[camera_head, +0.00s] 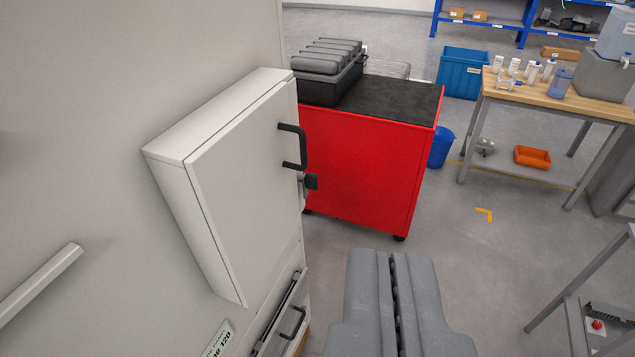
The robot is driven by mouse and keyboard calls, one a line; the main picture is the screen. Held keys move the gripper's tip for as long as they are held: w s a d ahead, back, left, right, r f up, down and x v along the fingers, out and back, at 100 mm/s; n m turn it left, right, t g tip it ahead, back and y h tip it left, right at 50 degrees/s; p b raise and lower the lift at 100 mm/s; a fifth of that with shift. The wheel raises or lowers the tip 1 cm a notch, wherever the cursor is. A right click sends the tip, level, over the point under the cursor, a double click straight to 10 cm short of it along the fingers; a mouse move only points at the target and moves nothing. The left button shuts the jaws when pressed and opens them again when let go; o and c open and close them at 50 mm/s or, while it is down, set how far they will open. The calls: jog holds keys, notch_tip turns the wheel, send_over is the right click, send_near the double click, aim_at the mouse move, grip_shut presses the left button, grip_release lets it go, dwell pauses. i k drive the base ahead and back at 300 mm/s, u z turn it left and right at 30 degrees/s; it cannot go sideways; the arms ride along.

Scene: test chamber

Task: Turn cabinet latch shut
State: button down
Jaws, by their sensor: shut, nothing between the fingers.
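The white wall cabinet (232,165) is on the left, its door looking closed against its box. A black bar handle (301,147) is on the door's right edge. Below the handle, the small dark latch (311,182) sticks out from the door's right edge; I cannot tell its exact turn position. My gripper (388,262) is at the bottom centre, its two grey fingers shut together and empty. In the picture it is below and to the right of the latch, apart from it.
A red cart (361,165) with a black top and a dark case (328,72) stands behind the cabinet. A lower drawer with a handle (293,322) sits under the cabinet. A wooden workbench (540,95) is at the back right. Grey frames are at the right edge. The middle floor is clear.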

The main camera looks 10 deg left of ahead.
aim_at(310, 181)
jog(key=u, duration=1.05)
jog(key=k, duration=1.5)
jog(key=z, duration=0.95)
jog(key=i, duration=1.65)
jog(key=u, duration=0.05)
